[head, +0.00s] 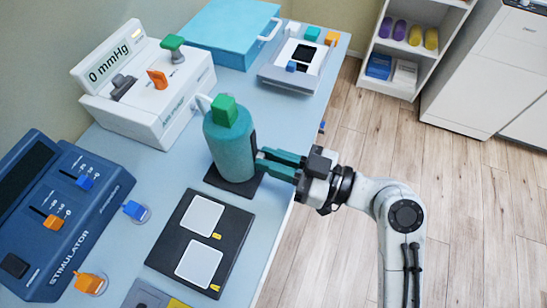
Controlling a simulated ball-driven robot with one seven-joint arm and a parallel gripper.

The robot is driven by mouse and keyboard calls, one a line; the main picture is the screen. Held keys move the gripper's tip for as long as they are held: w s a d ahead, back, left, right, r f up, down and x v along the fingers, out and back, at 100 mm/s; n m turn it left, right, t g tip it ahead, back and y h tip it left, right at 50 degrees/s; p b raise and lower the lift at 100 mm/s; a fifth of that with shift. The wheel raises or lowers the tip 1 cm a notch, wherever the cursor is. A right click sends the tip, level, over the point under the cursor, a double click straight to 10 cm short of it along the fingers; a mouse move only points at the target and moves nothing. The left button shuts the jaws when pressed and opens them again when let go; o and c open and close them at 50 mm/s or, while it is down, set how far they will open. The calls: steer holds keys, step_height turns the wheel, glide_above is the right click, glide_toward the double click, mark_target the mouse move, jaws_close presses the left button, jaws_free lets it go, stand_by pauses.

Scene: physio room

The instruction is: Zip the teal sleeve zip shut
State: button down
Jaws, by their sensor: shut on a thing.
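The teal sleeve (228,150) is an upright cylinder on a dark square base (213,179) near the right edge of the table. A green block (224,110) sits on its top, and a dark strip runs down its right side. My gripper (262,160) has teal-green fingers and comes in from the right. Its fingertips are at the right side of the sleeve, by the dark strip. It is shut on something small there. The zip and its pull are too small or hidden by the fingers to make out.
A white pressure unit (150,90) reading 0 mmHg stands behind left, with a white hose to the sleeve. A blue stimulator (60,220) is at left. A black pad board (200,243) lies in front. Open floor (340,230) is to the right.

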steer(key=shift+f+b, duration=1.15)
steer(key=shift+f, duration=0.55)
steer(key=c, duration=1.1)
jaws_free()
steer(key=shift+d, duration=0.15)
steer(key=b+v, duration=0.1)
steer(key=v, duration=0.9)
steer(key=shift+s+d+r, duration=0.1)
steer(key=shift+d, duration=0.2)
